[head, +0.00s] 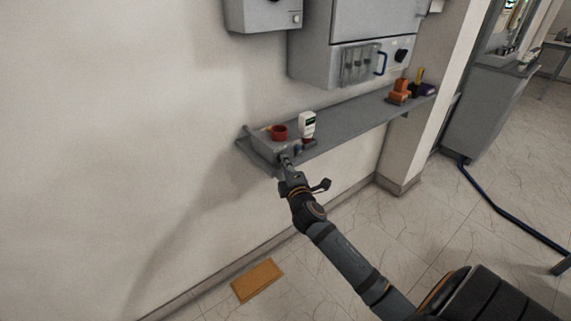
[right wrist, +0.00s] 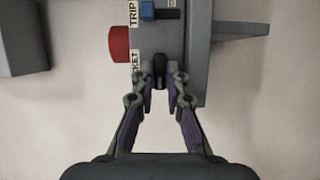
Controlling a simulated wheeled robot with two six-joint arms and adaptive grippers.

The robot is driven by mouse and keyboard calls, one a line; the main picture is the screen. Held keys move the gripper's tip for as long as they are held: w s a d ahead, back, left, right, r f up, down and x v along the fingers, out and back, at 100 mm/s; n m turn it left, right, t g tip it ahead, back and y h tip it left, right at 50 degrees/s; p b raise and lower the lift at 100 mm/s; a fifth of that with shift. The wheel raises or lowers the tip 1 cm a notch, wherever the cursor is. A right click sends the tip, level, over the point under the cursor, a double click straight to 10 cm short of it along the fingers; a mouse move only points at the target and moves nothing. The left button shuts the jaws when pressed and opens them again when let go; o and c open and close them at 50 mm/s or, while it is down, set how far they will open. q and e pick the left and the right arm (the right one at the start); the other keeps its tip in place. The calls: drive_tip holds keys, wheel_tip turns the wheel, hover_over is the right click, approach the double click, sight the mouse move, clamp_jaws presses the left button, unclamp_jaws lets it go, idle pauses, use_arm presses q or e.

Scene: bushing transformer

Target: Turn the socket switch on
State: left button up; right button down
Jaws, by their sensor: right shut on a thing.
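A grey box (head: 262,143) sits at the left end of the wall shelf. It also shows in the right wrist view (right wrist: 170,45), with a label reading TRIP and a partly hidden label ending in KET. Beside the KET label is a small black switch lever (right wrist: 160,72). My right gripper (head: 285,158) is at the front of this box. In the right wrist view its fingertips (right wrist: 160,84) are closed around the black lever, hiding part of it. Which position the lever is in I cannot tell. My left gripper is not in view.
A red knob (right wrist: 118,43) and a blue switch (right wrist: 147,10) are close to my fingers. A white bottle (head: 307,124) stands on the shelf (head: 350,122), with orange items (head: 400,90) at its far end. Grey cabinets (head: 310,60) hang above. The floor below is mostly clear.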

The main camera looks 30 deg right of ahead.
drive_tip(key=shift+d+r+m+g+y+p, duration=0.15)
drive_tip(key=shift+m+g+y+p, duration=0.7)
drive_tip(key=shift+m+p, duration=1.5)
drive_tip(key=shift+d+r+m+g+y+p, duration=0.15)
drive_tip(key=shift+m+g+y+p, duration=0.2)
drive_tip(key=shift+m+y+p, duration=1.55)
drive_tip(key=shift+d+r+m+g+y+p, duration=0.15)
drive_tip(key=shift+m+g+y+p, duration=0.45)
drive_tip(key=shift+m+p, duration=2.25)
drive_tip(key=shift+n+p, duration=0.4)
drive_tip(key=c, duration=1.6)
unclamp_jaws()
drive_tip(key=shift+c, duration=0.2)
wheel_tip(320, 180, up, 10)
